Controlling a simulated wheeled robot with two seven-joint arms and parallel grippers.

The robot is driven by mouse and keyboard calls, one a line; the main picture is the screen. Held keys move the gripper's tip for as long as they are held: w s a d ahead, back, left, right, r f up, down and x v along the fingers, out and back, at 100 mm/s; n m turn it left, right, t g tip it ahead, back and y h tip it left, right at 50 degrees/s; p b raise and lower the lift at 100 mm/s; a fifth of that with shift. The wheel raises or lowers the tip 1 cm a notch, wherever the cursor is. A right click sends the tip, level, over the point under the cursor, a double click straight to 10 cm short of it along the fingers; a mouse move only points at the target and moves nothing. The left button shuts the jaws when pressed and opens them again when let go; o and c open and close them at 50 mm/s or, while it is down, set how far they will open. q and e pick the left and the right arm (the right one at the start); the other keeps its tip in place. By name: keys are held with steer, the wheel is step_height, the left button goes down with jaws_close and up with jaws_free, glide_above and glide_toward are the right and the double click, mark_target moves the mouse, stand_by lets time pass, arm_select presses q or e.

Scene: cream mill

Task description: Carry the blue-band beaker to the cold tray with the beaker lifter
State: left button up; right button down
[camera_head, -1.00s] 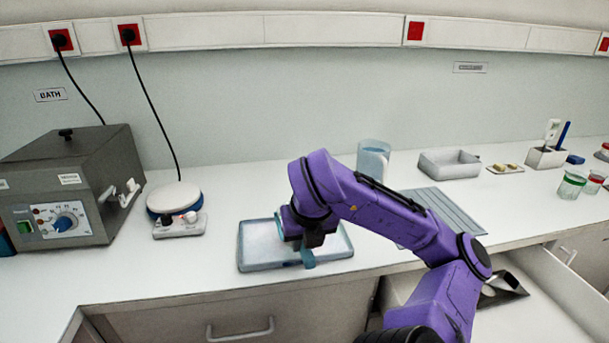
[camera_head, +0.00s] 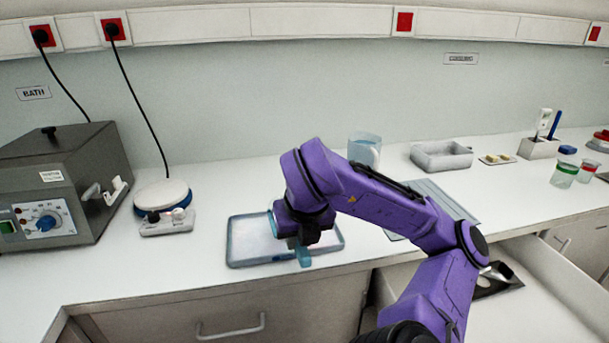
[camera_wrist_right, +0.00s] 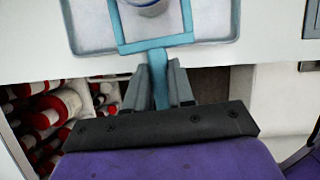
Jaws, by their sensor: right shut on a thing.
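My right gripper (camera_head: 304,246) is shut on the teal handle of the beaker lifter (camera_head: 304,257), over the front edge of a shallow blue-grey rimmed tray (camera_head: 240,259), which looks like the cold tray. In the right wrist view, the gripper (camera_wrist_right: 160,88) grips the handle, and the lifter's square frame (camera_wrist_right: 122,32) is over the tray (camera_wrist_right: 215,25). A beaker (camera_wrist_right: 147,6) shows inside the frame, cut off by the top edge. Its band is not clear, and I cannot tell whether it touches the tray. My left gripper is not in view.
A hotplate (camera_head: 162,197) and bath unit (camera_head: 65,185) stand left. A glass jug (camera_head: 364,149), grey trough (camera_head: 441,156) and flat grey mat (camera_head: 455,205) are behind and right of my arm. Green-band (camera_head: 564,175) and red-band (camera_head: 587,172) beakers stand far right. An open drawer (camera_head: 545,285) juts out at front right.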

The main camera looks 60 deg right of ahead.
steer(key=shift+s+f, duration=0.1)
steer(key=shift+f, duration=0.05)
steer(key=shift+s+a+b, duration=0.25)
steer(key=shift+s+b, duration=0.2)
steer(key=shift+b, duration=0.3)
steer(key=shift+s+a+b, duration=0.4)
steer(key=shift+a+b, duration=0.05)
steer(key=shift+f, duration=0.1)
